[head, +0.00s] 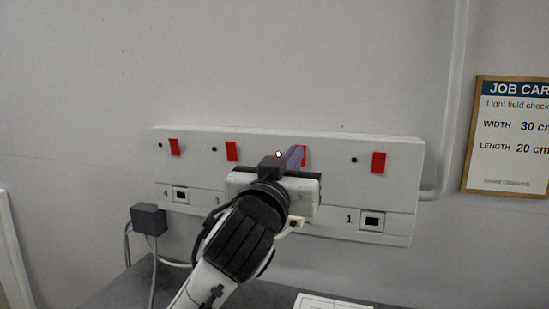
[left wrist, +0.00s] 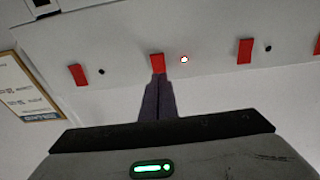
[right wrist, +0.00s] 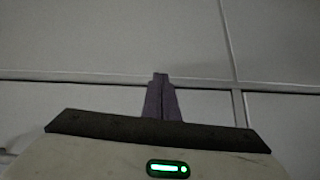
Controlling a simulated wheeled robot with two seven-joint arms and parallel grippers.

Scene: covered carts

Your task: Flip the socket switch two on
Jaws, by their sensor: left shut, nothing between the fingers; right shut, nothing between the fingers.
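A long white socket panel (head: 335,142) on the wall carries a row of red switches, with labels 4, 3 and 1 legible. Switch two (head: 304,155) is the second red rocker from the right; its label is hidden behind my left gripper (head: 298,155). The lamp (head: 278,154) beside switch two is lit. In the left wrist view, switch two (left wrist: 157,62) lies just beyond the shut, empty tips of my left gripper (left wrist: 159,78); I cannot tell whether they touch. My right gripper (right wrist: 160,77) is shut and empty, away from the panel.
Switch one (head: 379,163), switch three (head: 231,151) and switch four (head: 174,147) have dark lamps. A dark plug (head: 149,219) with a cable hangs at the panel's lower left. A job card (head: 510,136) and a pipe (head: 455,90) are at the right.

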